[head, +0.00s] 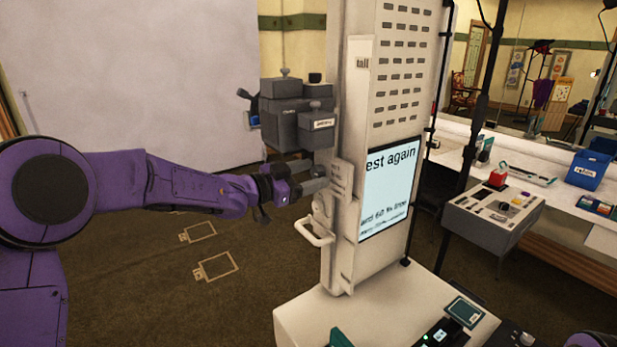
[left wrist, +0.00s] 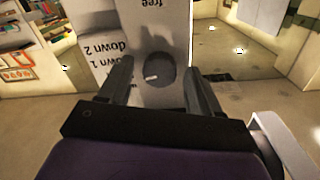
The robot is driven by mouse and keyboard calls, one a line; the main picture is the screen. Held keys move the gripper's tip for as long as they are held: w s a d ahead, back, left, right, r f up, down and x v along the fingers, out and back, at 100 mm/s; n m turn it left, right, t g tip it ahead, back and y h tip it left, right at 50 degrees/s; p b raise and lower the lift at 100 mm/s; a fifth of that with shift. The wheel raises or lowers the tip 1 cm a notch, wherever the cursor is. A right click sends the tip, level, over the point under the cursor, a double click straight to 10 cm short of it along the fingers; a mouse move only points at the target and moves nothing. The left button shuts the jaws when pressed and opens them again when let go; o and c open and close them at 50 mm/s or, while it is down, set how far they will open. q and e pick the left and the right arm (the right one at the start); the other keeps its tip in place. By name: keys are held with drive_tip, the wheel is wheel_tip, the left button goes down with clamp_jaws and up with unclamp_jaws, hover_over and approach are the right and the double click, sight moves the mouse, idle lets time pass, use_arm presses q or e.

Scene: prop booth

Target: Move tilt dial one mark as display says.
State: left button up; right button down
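The tilt dial (left wrist: 158,72) is a dark round knob with a short white mark, on a pale plate with upside-down lettering such as "free", "down 1" and "down 2". My left gripper (left wrist: 160,75) is open, one finger on either side of the dial; I cannot tell whether they touch it. In the head view my left gripper (head: 318,179) reaches the side of the tall pale column (head: 345,140), and hides most of the dial there. The display (head: 388,190) on the column's front shows "est again" in large letters; its smaller lower lines are hard to read. My right gripper is not in view.
A grey camera-like box (head: 295,125) juts from the column above my left gripper. A white handle (head: 314,232) sticks out just below it. A grey control box (head: 492,215) and a blue bin (head: 587,169) stand at right. The floor at left is open.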

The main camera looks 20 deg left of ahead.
use_arm(q)
drive_tip(key=b+v, duration=0.3)
drive_tip(key=v, duration=0.7)
drive_tip(key=shift+s, duration=0.2)
drive_tip(key=shift+a, duration=0.2)
